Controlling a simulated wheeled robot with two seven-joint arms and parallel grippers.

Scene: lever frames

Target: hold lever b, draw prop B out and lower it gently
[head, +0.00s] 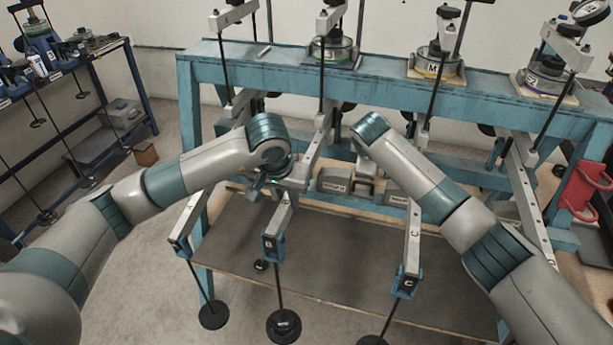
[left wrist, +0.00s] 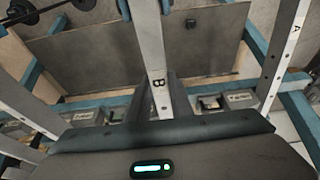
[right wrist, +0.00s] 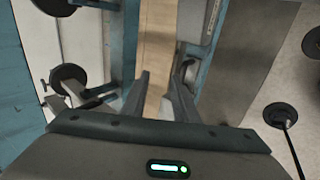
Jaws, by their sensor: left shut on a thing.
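Lever b (head: 282,216) is a long pale bar marked B at its end, with a rod and dark weights (head: 284,325) hanging from it. My left gripper (head: 280,182) is shut on lever b; in the left wrist view the bar (left wrist: 150,45) runs between its fingers at the letter B. In the right wrist view a pale wooden piece (right wrist: 156,45), which looks like prop B, lies in line with the gap of my right gripper (right wrist: 160,82). Its fingers stand apart; I see no clear grip. My forearm hides this spot in the head view. No label shows on the wood.
The blue frame (head: 300,67) carries gauges and several levers. Lever C (head: 413,235) hangs to the right of lever b, and another lever (head: 190,220) to its left. Grey blocks (head: 334,181) sit behind, close to both hands. A dark board (head: 345,275) spans below.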

